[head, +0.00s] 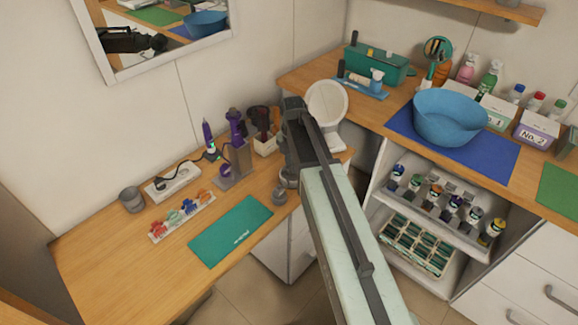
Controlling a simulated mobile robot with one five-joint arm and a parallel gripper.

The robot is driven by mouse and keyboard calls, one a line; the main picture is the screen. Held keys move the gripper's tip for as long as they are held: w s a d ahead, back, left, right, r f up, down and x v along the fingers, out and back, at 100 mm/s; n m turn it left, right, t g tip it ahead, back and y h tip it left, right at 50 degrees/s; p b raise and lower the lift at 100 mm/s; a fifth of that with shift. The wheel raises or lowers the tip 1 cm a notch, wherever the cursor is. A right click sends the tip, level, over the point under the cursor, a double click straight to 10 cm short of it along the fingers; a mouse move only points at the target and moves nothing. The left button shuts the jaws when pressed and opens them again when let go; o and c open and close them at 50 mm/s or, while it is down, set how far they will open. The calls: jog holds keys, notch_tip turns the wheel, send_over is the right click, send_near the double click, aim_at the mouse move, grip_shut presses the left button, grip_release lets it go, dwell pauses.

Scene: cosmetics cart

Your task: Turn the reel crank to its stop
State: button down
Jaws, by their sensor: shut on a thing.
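My arm reaches up from the bottom of the head view to the right end of the wooden counter. My gripper (292,112), dark grey, is at its far end, next to the round white mirror. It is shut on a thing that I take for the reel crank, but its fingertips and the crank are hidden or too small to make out. A small grey round piece (280,195), perhaps part of the reel, shows on the counter just left of my arm. I cannot tell the crank's angle.
The white mirror (327,103) stands close right of my gripper. A holder with purple tools (234,160) and a brush box (265,144) stand to the left. A blue bowl (450,118) is on the right counter.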

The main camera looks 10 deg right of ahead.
jog(key=shift+m, duration=1.7)
jog(key=c, duration=1.4)
grip_release()
jog(key=shift+o, duration=0.2)
notch_tip(320, 180, up, 8)
jog(key=p, duration=0.8)
jog(key=shift+f, duration=0.1)
